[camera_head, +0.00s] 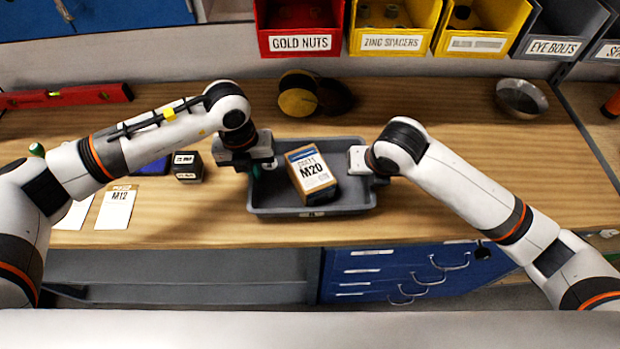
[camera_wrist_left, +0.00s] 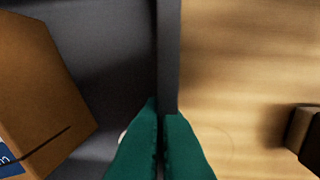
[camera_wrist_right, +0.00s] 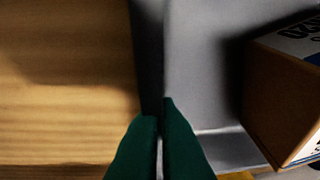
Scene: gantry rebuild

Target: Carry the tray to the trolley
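The grey tray (camera_head: 285,212) lies on the wooden bench near its front edge. A brown box labelled M20 (camera_head: 312,173) sits inside it, turned at an angle. My left gripper (camera_head: 256,171) is at the tray's left wall; in the left wrist view its green fingers (camera_wrist_left: 161,115) are closed together on that wall. My right gripper is at the tray's right wall; in the right wrist view its green fingers (camera_wrist_right: 159,115) are closed on that wall. Its fingertips are hidden in the head view. No trolley is in view.
Small dark boxes (camera_head: 187,166) and an M12 card (camera_head: 116,207) lie left of the tray. Round discs (camera_head: 299,101) lie behind it, a metal bowl (camera_head: 521,98) back right. A red level (camera_head: 65,96) lies back left. Blue drawers (camera_head: 400,272) are below the bench.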

